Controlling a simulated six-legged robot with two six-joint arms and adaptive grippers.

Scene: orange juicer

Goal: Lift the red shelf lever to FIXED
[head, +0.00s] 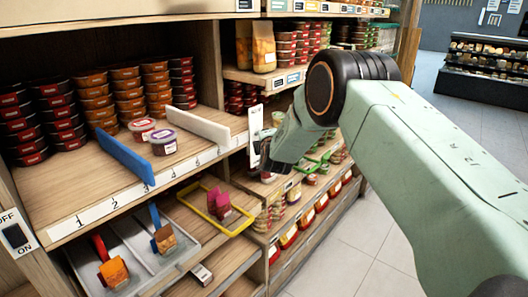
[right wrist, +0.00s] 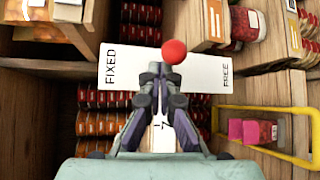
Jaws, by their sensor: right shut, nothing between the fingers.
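The red lever knob (right wrist: 174,52) shows in the right wrist view against a white panel (right wrist: 200,72) marked FIXED at left and FREE at right. The knob is between the two words. My right gripper (right wrist: 158,70) is shut and empty, its tips just below and left of the knob; I cannot tell if they touch it. In the head view my right gripper (head: 266,165) is by the shelf post's white panel (head: 255,122), and the arm hides much of that area. My left gripper is not in view.
A shelf with stacked tubs and numbered lanes stands at left, with a blue divider (head: 126,160) and a white divider (head: 198,127). A yellow-framed tray (head: 232,229) is below. An OFF/ON switch (head: 15,236) is at far left. Floor at right is clear.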

